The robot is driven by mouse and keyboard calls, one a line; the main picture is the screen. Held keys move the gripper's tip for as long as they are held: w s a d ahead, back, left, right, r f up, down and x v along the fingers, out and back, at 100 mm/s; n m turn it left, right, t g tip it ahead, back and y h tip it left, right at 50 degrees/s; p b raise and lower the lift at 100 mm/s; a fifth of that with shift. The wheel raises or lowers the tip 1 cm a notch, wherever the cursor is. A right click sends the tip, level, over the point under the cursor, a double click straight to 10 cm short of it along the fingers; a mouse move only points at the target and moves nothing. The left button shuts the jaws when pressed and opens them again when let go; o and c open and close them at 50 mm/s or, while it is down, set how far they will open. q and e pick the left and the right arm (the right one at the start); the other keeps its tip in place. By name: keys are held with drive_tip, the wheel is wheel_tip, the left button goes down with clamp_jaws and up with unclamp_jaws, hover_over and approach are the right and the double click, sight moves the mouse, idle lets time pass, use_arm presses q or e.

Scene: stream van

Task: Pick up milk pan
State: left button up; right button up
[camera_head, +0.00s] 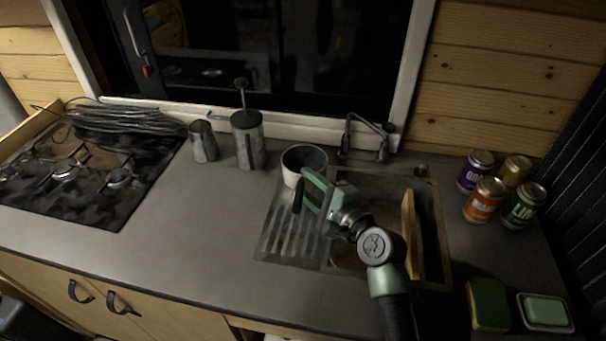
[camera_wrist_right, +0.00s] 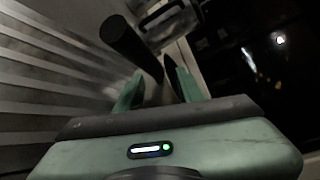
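The milk pan (camera_head: 291,178) is a pale pot with a dark rim. It stands upright at the back edge of the ribbed drainboard, left of the sink. Its black handle sticks out towards the front and also shows in the right wrist view (camera_wrist_right: 124,38). My right gripper (camera_head: 308,186) is at the handle, in front of the pan. In the right wrist view its green fingertips (camera_wrist_right: 154,75) stand apart on either side of the handle, with some gap showing. The pan's body is hard to make out there. My left gripper is not in view.
A grey cup (camera_head: 203,141) and a tall metal press (camera_head: 248,140) stand left of the pan. The tap (camera_head: 365,135) is behind the sink (camera_head: 436,230), which holds a wooden board (camera_head: 411,235). Several cans (camera_head: 484,200) stand at right. The front left counter is clear.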

drive_tip(key=shift+c, duration=0.4)
clamp_jaws()
drive_tip(key=shift+f, duration=0.1)
drive_tip(key=shift+s+a+f, duration=0.1)
drive_tip(key=shift+f, duration=0.1)
idle(0.8)
